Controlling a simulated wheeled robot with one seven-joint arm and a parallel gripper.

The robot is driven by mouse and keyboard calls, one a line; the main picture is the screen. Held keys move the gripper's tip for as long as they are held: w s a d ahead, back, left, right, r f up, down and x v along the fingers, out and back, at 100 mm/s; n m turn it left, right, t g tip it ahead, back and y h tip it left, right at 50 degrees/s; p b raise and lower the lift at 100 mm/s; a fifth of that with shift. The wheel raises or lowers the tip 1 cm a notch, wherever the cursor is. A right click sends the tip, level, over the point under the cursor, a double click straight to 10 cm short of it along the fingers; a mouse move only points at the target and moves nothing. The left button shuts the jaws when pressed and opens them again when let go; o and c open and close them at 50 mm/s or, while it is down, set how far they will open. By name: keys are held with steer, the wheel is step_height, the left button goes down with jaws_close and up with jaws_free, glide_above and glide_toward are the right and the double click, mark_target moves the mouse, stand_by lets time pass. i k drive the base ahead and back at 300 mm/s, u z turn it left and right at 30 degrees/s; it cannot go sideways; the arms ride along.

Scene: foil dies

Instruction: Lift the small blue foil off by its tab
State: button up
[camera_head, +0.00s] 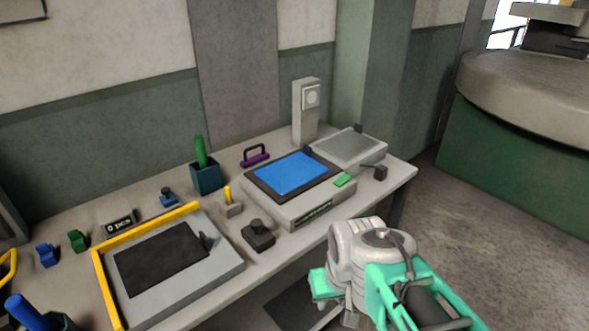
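A blue foil sheet (292,173) lies flat on a black plate (262,192) on top of a grey box-like die station (275,214). A small green piece (343,180) sits near the front right corner of that station; I cannot tell whether it belongs to the foil. No separate tab on the foil can be made out. My gripper (325,285) is low in front of the table edge, to the right of and nearer than the station, apart from the foil. Its fingers are mostly hidden by my wrist, so its opening does not show.
A grey tray with a yellow edge (140,222) and dark pad is at left. A black knob block (257,235), a yellow-topped switch (229,205), a green-handled holder (206,177) and a purple handle (255,155) stand nearby. A grey plate (350,146) and post (305,112) are behind.

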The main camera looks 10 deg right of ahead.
mark_target(285, 175)
steer(key=z, duration=0.5)
steer(key=k, duration=0.7)
steer(key=z, duration=0.9)
steer(key=k, duration=0.45)
steer(key=z, duration=0.2)
steer(key=i, duration=1.35)
steer(key=u, duration=1.65)
steer(key=i, duration=0.95)
steer(key=u, duration=1.05)
